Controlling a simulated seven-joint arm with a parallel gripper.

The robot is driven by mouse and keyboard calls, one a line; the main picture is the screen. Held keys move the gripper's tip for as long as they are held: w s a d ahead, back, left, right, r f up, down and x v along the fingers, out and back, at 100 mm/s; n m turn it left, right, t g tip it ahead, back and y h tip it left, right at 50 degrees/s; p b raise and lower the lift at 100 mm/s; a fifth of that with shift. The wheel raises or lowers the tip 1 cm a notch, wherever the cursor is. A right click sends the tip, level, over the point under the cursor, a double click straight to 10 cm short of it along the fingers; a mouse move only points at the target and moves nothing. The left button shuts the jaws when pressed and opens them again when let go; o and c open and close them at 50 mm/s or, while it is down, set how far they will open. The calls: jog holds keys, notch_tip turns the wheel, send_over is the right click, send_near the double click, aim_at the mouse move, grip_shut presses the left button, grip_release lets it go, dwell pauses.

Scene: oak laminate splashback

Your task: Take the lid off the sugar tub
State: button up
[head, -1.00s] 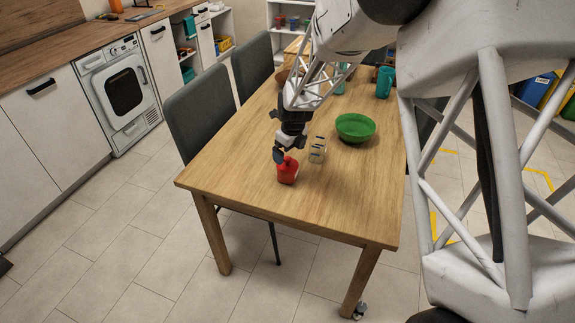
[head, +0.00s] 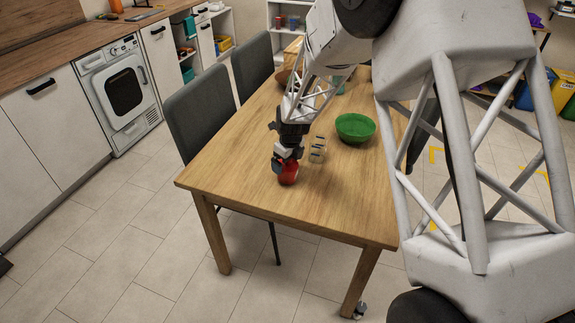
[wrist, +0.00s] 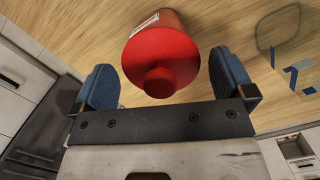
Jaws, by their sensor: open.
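The red sugar tub (head: 289,177) stands upright near the front of the wooden table; a pale label shows on its side in the wrist view (wrist: 147,20). Its red lid (wrist: 160,56) with a round knob (wrist: 159,82) is on top and faces the wrist camera. My gripper (head: 283,165) is over the tub in the head view and hides part of the lid there. In the wrist view my gripper (wrist: 166,88) is open, with one blue finger pad on each side of the lid and knob. I see gaps between the pads and the lid.
A clear jar (head: 318,149) stands just behind and to the right of the tub, and a green bowl (head: 355,129) is farther back. A grey chair (head: 200,120) stands at the table's left side. The table's front right (head: 350,215) is clear.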

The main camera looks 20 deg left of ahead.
dwell(0.3)
jog(key=c, duration=0.8)
jog(key=shift+r, duration=0.2)
jog(key=shift+r, duration=0.5)
notch_tip(320, 180, up, 2)
jog(key=shift+r, duration=0.1)
jog(key=s+d, duration=0.3)
jog(key=s, duration=0.1)
jog(key=s+d+r, duration=0.1)
jog(key=s+d, duration=0.2)
jog(key=s, duration=0.2)
jog(key=s+d, duration=0.2)
jog(key=s, duration=0.2)
jog(key=shift+s+d+r, duration=0.2)
jog(key=shift+d, duration=0.2)
